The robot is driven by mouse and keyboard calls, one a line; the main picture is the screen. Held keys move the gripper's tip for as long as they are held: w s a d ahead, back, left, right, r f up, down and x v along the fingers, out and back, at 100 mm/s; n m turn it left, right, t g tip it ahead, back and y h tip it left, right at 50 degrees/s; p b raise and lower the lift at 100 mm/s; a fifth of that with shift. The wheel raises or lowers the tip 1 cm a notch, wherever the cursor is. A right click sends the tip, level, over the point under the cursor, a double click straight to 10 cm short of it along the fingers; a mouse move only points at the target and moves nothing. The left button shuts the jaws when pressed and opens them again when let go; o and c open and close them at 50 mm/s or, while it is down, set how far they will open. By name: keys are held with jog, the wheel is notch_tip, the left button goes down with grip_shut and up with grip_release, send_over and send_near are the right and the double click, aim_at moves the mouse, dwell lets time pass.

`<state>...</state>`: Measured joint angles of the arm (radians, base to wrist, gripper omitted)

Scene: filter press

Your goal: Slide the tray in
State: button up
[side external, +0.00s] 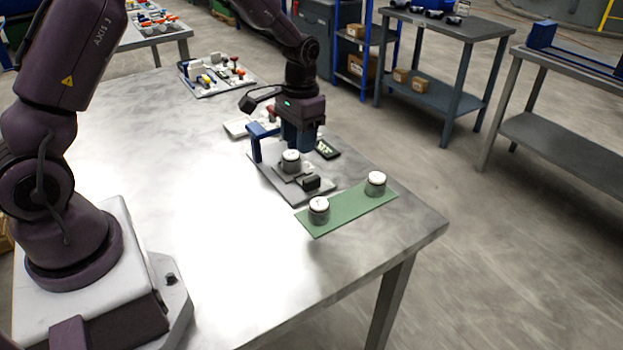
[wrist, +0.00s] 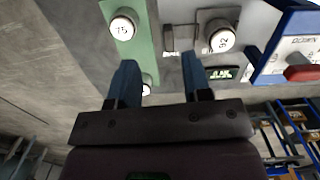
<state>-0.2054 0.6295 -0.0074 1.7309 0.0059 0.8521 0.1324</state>
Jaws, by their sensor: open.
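The press has a blue frame (side external: 257,141) on a flat grey base (side external: 286,191); the frame also shows at the right of the wrist view (wrist: 272,48). On the base, in front of the frame, is the grey tray (wrist: 203,17) carrying a pale-topped cylinder (side external: 291,160), marked 92 in the wrist view (wrist: 220,36). A dark upright handle block (side external: 311,182) stands at the tray's front side; it also shows in the wrist view (wrist: 168,38). My gripper (side external: 301,148) is open and empty, above the far side of the press; its blue fingers also show in the wrist view (wrist: 158,62).
A green mat (side external: 345,212) near the table corner bears two cylinders, the near one (side external: 319,210) and the far one (side external: 376,183). A black display (side external: 327,149) lies beside the press. A parts board (side external: 215,76) is farther back. The table's left middle is clear.

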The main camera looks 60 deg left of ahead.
aim_at(311, 178)
jog(key=shift+m+t, duration=0.4)
jog(key=w+f, duration=0.1)
jog(key=f, duration=0.3)
jog(key=w+f, duration=0.1)
jog(key=f, duration=0.3)
jog(key=w+f, duration=0.1)
jog(key=f, duration=0.4)
jog(key=shift+w+a, duration=0.3)
jog(key=shift+a, duration=0.1)
jog(key=shift+a, duration=0.1)
grip_shut()
